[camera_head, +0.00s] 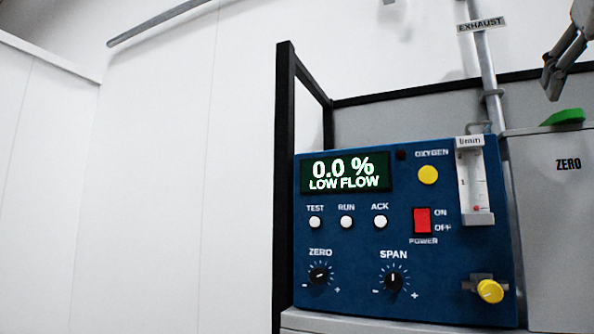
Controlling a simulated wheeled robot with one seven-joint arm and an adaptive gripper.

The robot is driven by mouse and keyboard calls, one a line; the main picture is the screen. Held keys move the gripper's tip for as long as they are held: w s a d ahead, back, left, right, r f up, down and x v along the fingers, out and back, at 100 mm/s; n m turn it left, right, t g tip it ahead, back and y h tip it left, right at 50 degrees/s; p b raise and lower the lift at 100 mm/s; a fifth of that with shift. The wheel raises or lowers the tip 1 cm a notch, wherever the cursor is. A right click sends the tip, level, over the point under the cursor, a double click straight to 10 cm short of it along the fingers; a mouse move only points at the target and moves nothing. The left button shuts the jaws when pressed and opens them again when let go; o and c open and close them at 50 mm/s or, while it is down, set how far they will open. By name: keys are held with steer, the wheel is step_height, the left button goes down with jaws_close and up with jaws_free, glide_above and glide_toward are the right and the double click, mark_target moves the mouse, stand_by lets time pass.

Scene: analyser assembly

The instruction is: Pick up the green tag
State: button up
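The green tag (563,117) lies on top of the grey box marked ZERO (560,210), near the right edge of the head view. My gripper (552,90) hangs above it and slightly to its left, at the upper right. The gripper points down and appears apart from the tag. Its fingers overlap in this view, so how far they are spread is unclear. Nothing shows between them.
A blue analyser panel (400,255) reading 0.0 % LOW FLOW stands left of the box. A flowmeter (474,182) and a vertical exhaust pipe (485,60) are close to the box. A black frame (284,190) edges the panel. The left side shows bare white wall.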

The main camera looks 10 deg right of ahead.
mark_target(562, 122)
steer(key=shift+x, duration=3.2)
steer(key=shift+r, duration=0.1)
steer(key=c, duration=1.2)
